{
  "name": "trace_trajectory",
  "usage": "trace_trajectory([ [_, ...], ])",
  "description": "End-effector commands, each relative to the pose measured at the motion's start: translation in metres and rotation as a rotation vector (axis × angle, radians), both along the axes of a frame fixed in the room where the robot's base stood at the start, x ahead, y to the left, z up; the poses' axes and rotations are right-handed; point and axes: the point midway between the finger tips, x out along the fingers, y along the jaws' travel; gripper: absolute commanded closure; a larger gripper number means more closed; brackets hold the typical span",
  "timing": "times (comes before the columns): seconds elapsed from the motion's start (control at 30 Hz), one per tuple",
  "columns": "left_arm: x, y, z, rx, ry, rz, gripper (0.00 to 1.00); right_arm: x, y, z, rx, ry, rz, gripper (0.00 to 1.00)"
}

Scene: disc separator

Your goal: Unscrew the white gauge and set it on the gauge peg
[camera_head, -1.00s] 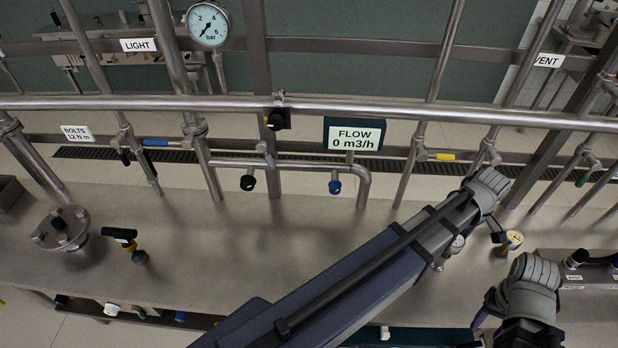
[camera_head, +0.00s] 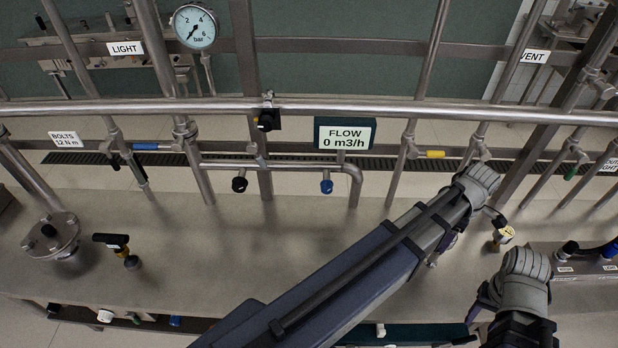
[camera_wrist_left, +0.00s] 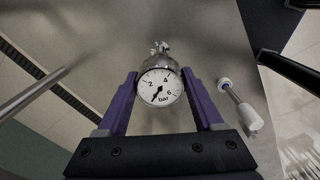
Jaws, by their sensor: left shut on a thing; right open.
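The white gauge (camera_wrist_left: 160,88), with a black needle and "bar" on its face, is between the purple fingers of my left gripper (camera_wrist_left: 160,78) in the left wrist view. My left gripper is shut on it. A shiny metal fitting (camera_wrist_left: 160,52) shows just beyond the gauge; I cannot tell whether they are still joined. In the head view my left wrist and forearm hide most of this. My right gripper (camera_head: 478,312) is open at the lower right, its fingers partly hidden by its wrist. I cannot identify the gauge peg with certainty.
Another white gauge (camera_head: 195,26) is high on the pipework. A white-ended metal piece (camera_wrist_left: 240,105) is right of the held gauge. A horizontal pipe (camera_head: 300,108) crosses behind the bench. The bench middle (camera_head: 290,235) is clear.

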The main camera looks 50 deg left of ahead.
Motion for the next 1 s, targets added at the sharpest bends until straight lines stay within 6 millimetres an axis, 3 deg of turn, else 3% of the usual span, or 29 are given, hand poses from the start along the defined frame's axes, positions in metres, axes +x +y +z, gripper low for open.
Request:
trace_trajectory([
  [0.23,-0.0003,-0.0001,-0.0002,0.000,0.001,0.012,1.00,0.0000,0.0000,-0.0002,0.000,0.000,0.000,0.50],
  [0.5,0.0001,0.0000,0.0002,0.000,0.001,0.249,1.00,0.0000,0.0000,0.0002,0.000,0.000,0.000,0.50],
  [0.87,0.0001,0.0001,0.0002,0.000,0.001,0.288,1.00,0.0000,0.0000,0.0002,0.000,0.000,0.000,0.50],
  [1.0,0.0002,0.0003,0.0004,0.000,0.001,0.414,1.00,0.0000,0.0000,0.0004,0.000,0.000,0.000,0.50],
])
